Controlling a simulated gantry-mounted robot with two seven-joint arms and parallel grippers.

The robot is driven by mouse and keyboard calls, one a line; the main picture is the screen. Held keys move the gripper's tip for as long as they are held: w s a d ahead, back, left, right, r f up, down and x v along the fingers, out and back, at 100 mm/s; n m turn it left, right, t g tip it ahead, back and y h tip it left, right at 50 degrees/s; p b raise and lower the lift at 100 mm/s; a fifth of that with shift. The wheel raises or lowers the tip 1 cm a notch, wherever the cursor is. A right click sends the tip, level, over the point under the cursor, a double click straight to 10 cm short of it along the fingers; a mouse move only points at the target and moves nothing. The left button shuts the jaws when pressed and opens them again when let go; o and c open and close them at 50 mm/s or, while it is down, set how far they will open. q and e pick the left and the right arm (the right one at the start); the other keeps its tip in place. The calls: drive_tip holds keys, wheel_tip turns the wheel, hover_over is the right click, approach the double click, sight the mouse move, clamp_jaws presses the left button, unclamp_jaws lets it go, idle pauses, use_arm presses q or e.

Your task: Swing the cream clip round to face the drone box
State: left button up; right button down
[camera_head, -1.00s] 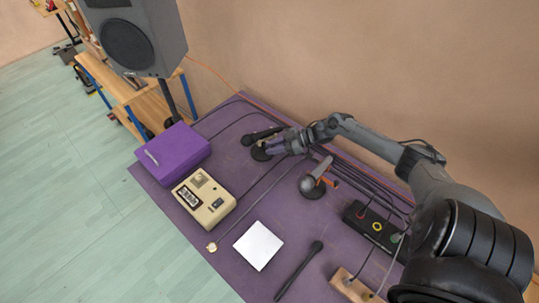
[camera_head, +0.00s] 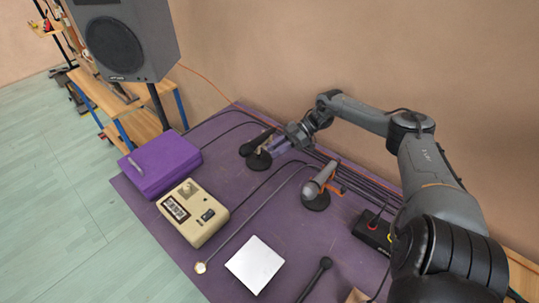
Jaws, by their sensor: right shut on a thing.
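A black microphone (camera_head: 256,142) lies in a holder on a round black base (camera_head: 258,161) at the back of the purple table. My right gripper (camera_head: 274,149) reaches in from the right and is shut at this holder, beside the microphone. The fingers cover the clip, so its cream colour does not show. A cream box (camera_head: 193,212) with labels and a knob, which looks like the drone box, sits nearer, below and left of the stand. The microphone slants from lower left to upper right. My left gripper is not in view.
A second microphone (camera_head: 321,180) with an orange clip stands right of the gripper. A purple case (camera_head: 160,163) lies at left, and a white square (camera_head: 255,264) in front. A black pedal (camera_head: 373,232) and cables lie at right. A grey speaker (camera_head: 123,40) rises behind left.

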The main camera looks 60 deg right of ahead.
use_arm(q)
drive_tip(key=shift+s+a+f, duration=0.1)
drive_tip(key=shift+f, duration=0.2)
use_arm(e)
drive_tip(key=shift+d, duration=0.1)
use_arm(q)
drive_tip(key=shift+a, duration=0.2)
use_arm(e)
drive_tip(key=c, duration=1.1)
unclamp_jaws()
drive_tip(key=shift+o, duration=0.2)
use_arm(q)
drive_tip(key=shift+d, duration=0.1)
